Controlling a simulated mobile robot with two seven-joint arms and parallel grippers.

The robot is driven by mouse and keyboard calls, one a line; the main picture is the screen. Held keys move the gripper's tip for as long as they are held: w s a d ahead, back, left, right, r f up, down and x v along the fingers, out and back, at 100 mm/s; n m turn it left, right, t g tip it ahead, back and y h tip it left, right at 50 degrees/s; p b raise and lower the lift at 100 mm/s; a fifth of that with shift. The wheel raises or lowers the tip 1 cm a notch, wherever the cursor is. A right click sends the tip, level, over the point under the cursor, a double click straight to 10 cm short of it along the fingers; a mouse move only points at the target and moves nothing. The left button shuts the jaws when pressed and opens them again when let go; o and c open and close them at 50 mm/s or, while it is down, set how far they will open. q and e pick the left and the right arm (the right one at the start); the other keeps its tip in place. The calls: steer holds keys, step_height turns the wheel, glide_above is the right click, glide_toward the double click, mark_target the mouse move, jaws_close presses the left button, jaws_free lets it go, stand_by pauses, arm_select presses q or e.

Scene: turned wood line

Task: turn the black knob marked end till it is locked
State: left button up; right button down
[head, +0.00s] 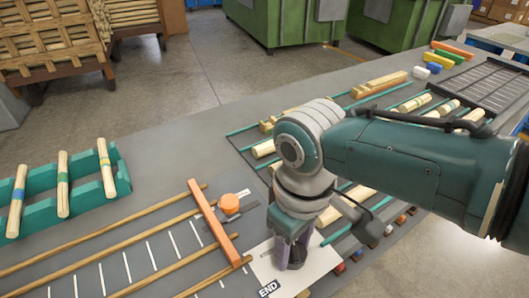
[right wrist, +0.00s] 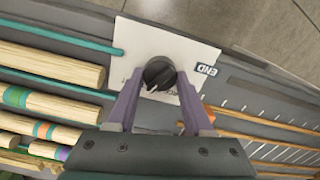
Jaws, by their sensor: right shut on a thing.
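The black knob (right wrist: 159,74) sits on a white card (right wrist: 183,52) with a black END label (right wrist: 206,70) beside it. Other print on the card is partly covered by the knob and fingers. My right gripper (right wrist: 158,86) has its two purple fingers on either side of the knob and is shut on it. The knob's exact angle against the print cannot be read. My left gripper is not in view.
An orange bar (head: 215,224) lies across wooden rails left of the gripper, with an orange round cap (head: 229,203) near it. A teal rack (head: 92,187) holds banded dowels at the left. More dowels and teal rods lie behind my right arm.

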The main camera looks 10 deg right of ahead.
mark_target(294, 247)
steer(key=shift+m+p, duration=0.45)
steer(key=shift+m, duration=1.25)
steer(key=shift+c, duration=1.5)
jaws_free()
step_height(294, 247, up, 9)
steer(key=p, duration=0.5)
steer(key=shift+r, duration=0.5)
